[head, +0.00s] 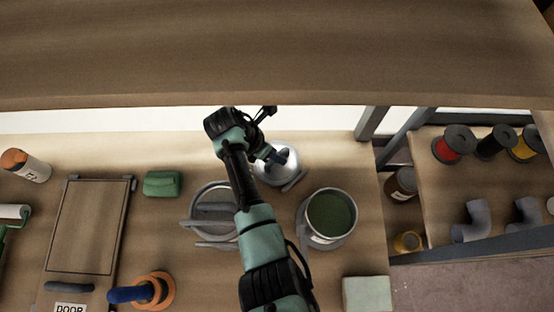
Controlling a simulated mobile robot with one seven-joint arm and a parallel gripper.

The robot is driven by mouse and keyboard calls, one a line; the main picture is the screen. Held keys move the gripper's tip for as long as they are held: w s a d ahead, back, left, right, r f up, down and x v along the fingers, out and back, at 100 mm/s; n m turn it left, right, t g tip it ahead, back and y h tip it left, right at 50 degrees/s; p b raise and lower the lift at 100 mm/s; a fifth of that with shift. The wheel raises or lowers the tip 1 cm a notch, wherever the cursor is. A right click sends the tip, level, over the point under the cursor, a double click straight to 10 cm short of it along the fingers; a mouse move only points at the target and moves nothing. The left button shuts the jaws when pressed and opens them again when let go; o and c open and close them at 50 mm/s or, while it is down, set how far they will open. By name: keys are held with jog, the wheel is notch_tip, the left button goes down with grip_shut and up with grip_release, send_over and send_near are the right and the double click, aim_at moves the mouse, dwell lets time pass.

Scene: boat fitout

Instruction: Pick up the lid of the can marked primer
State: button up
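No primer marking can be read in this view. A round silver piece (266,172), like a lid or can top, lies on the bench with a blue-grey part at its middle. My gripper (275,156) is at this piece, seen from above; its fingers are small and dark, so I cannot tell whether they are open or touch it. A grey can (195,208) with a bar across its top stands left of my forearm and is partly hidden by it. An open can (331,243) holding green paint stands to the right of my forearm.
A shelf board (270,50) overhangs the bench's back. A green block (162,184), a framed panel (85,225), an orange-capped bottle (30,168) and a blue-handled tool (130,294) lie left. A pale block (367,294) is front right. Spools (455,143) stand on the right bench.

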grip_shut()
dwell(1.1)
